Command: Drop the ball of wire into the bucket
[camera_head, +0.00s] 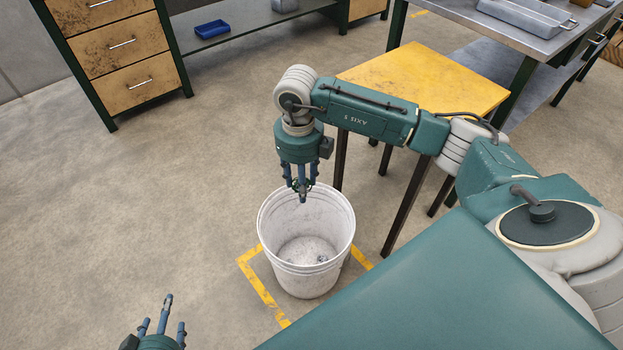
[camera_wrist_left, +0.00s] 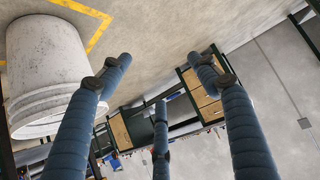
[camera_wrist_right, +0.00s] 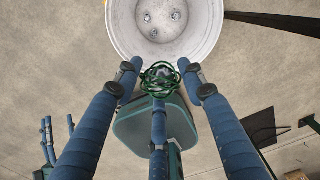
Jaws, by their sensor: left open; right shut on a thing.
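The white bucket (camera_head: 285,262) stands upright on the floor in the head view, open at the top. My right gripper (camera_head: 302,192) points down, with its fingertips overlapping the bucket's far rim in that view. In the right wrist view it is shut on the ball of wire (camera_wrist_right: 160,76), a loose green tangle between the fingers. There the ball overlaps the lower edge of the bucket (camera_wrist_right: 118,30); its exact height over the rim is unclear. My left gripper (camera_head: 164,318) is open and empty at the lower left, apart from the bucket, which also shows in the left wrist view (camera_wrist_left: 45,65).
Yellow tape (camera_head: 258,283) marks the floor around the bucket. A yellow-topped table (camera_head: 430,75) stands behind my right arm. A drawer cabinet (camera_head: 115,50) and a blue tray (camera_head: 211,29) are at the back. Small shiny bits (camera_wrist_right: 153,33) lie inside the bucket. The left floor is clear.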

